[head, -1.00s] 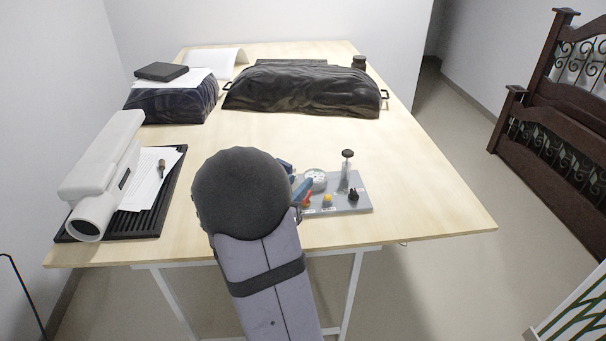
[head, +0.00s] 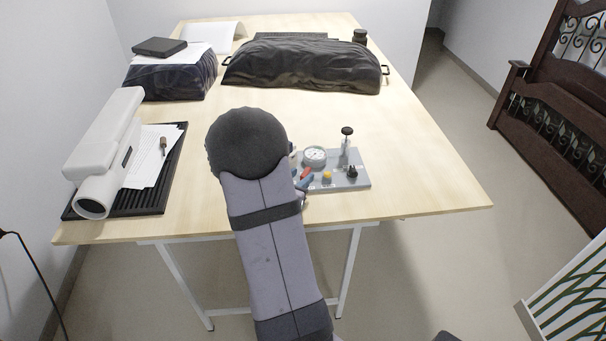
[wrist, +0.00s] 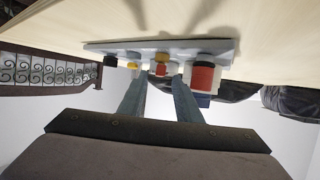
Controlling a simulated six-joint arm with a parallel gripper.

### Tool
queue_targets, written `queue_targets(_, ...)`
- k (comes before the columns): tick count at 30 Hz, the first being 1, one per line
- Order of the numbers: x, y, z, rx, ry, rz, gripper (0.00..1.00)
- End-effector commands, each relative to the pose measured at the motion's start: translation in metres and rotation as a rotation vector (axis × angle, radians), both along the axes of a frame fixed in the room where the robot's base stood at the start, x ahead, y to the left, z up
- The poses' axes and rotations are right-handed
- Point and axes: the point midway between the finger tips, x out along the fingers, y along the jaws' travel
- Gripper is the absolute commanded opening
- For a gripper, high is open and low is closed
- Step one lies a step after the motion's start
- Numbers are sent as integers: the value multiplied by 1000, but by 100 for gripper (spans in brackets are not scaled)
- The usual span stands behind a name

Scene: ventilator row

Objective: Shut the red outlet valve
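A grey valve board (head: 350,182) lies at the table's near right edge, with a red valve part (head: 306,174) at its left. I cannot tell which is the outlet valve. My gripper (wrist: 159,80) is open, its two blue-grey fingers pointing toward the board. The yellow-capped red part shows between the fingertips, and the larger cylinder is just right of them. Contact cannot be told. My arm hides most of the gripper in the head view.
The board also carries a round gauge (head: 315,156), a yellow knob (head: 327,176), a black knob (head: 352,171) and an upright clear tube with dark top (head: 346,143). A white device (head: 105,150) stands left. A dark covered bundle (head: 300,66) lies behind; mid-table is clear.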

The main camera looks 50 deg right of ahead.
Motion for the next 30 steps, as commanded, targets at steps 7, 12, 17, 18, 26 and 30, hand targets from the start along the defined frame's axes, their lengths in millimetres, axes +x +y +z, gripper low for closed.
queue_targets(7,5,-21,-9,0,0,-2,31)
queue_targets(12,6,-25,-11,0,0,0,31)
queue_targets(17,6,-25,-11,-1,0,0,31)
queue_targets(18,6,-25,-11,0,0,0,31)
queue_targets(26,6,-25,-10,-1,0,0,0)
queue_targets(30,7,-25,-9,-1,0,-17,0)
